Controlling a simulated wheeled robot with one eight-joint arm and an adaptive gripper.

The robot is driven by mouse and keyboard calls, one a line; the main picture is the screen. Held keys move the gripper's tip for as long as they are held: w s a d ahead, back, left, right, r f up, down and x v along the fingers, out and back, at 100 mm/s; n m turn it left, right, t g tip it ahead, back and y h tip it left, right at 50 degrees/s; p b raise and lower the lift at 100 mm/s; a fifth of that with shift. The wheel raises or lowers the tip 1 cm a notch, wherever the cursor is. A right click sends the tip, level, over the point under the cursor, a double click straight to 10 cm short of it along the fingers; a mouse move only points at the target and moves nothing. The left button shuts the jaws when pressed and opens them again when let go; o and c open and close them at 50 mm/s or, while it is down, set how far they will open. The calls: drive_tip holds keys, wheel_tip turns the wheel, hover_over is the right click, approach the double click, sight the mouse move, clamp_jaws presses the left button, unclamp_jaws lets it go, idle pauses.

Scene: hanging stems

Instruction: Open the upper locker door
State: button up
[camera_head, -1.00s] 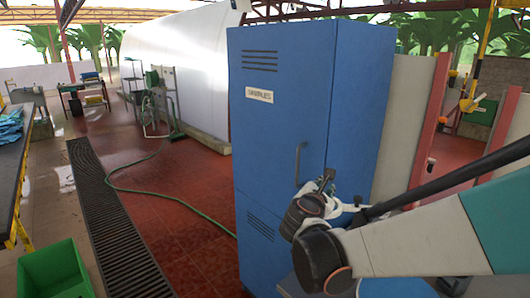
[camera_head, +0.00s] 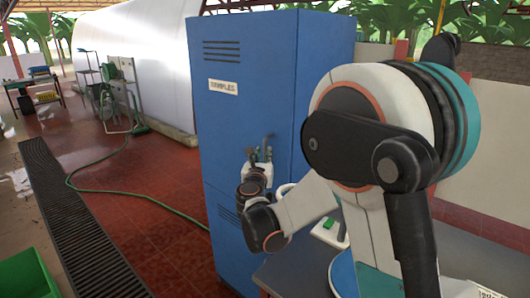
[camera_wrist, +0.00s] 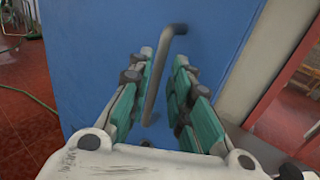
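The blue locker's upper door (camera_head: 225,130) is shut and carries a white label that reads SAMPLES. Its grey bar handle (camera_head: 267,142) is on the door's right side. In the wrist view the handle (camera_wrist: 160,75) stands out from the blue door face and runs slightly tilted between my two green-padded fingers. My gripper (camera_wrist: 163,95) is open, with one finger on each side of the handle and gaps visible. In the head view my gripper (camera_head: 259,157) is at the handle, and my wrist partly hides it. Contact with the handle cannot be seen.
A grey table (camera_head: 300,268) with a small green-and-white item (camera_head: 330,230) stands at the locker's right front. A green hose (camera_head: 130,195) lies on the red floor to the left, beside a dark drain grate (camera_head: 75,225).

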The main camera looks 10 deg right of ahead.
sight(265, 150)
drive_tip(key=shift+b+x, duration=0.35)
drive_tip(key=shift+x, duration=2.3)
clamp_jaws()
